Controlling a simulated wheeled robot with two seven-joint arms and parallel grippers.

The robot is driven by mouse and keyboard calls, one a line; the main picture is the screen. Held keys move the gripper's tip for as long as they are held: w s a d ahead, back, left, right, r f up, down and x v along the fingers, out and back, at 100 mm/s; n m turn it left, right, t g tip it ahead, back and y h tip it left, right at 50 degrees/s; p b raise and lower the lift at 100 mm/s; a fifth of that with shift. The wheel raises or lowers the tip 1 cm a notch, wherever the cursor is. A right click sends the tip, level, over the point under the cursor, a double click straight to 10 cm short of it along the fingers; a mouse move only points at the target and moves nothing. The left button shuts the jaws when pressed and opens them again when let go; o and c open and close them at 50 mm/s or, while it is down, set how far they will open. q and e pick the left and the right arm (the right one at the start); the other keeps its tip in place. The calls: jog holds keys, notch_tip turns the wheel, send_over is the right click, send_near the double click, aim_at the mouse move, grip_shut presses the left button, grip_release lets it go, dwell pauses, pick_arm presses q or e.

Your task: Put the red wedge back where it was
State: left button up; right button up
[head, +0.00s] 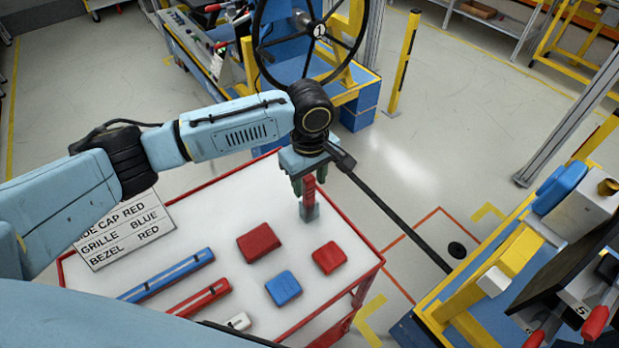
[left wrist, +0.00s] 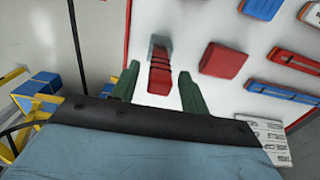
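A narrow red piece, which I take to be the red wedge (head: 308,192), stands upright at the far edge of the white cart top, with a grey-teal block (head: 310,213) at its lower end. In the left wrist view the red wedge (left wrist: 160,72) lies between my fingers, with a gap on each side. My left gripper (head: 310,187) points down over it and is open; its green fingers also show in the left wrist view (left wrist: 158,80). My right gripper is not in view.
The cart top (head: 215,225) also carries red blocks (head: 258,243) (head: 329,257), a blue block (head: 283,288), blue and red bars (head: 172,274) (head: 193,303), a small white part (head: 237,322) and a label sheet (head: 122,228). A steering wheel (head: 312,38) stands behind; a yellow-and-blue fixture (head: 520,250) is at right.

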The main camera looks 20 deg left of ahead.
pick_arm(q)
jog(key=shift+r, duration=0.1)
notch_tip(320, 180, up, 12)
dwell(0.5)
